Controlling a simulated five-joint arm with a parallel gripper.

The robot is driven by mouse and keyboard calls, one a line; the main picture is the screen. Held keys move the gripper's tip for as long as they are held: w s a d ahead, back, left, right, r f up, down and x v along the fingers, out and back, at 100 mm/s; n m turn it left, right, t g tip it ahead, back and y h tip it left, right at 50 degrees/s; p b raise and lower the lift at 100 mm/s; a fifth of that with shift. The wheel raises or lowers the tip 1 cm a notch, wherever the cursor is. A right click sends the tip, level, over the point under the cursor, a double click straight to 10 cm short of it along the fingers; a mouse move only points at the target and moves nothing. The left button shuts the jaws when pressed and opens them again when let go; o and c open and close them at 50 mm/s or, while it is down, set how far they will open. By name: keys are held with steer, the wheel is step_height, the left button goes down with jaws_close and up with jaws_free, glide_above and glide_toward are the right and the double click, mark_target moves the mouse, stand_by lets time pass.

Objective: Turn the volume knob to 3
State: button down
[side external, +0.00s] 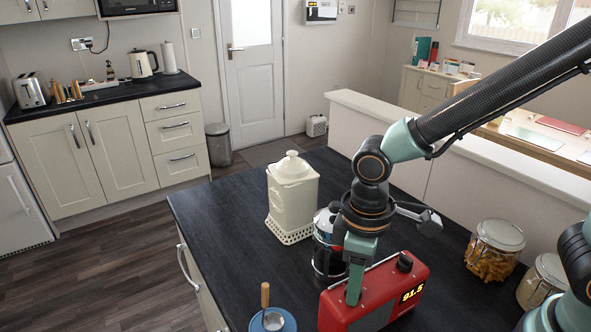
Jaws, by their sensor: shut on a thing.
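A red radio (376,312) stands on the dark worktop at the lower right, its lit display reading 91.5. I cannot read any volume mark or the knob's angle. A thin carrying handle runs along the radio's top, partly behind the finger.
A black and clear container (327,240) stands close behind the radio. A cream lidded canister (293,190) is behind it. A blue round item with a wooden handle (265,296) is at left. Glass jars (495,250) stand at right. The worktop's left part is clear.

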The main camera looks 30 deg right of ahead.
steer(key=shift+m, duration=0.3)
steer(key=c, duration=0.6)
jaws_free()
steer(key=shift+o, duration=0.2)
step_height(320, 180, up, 12)
steer(key=shift+d, duration=0.1)
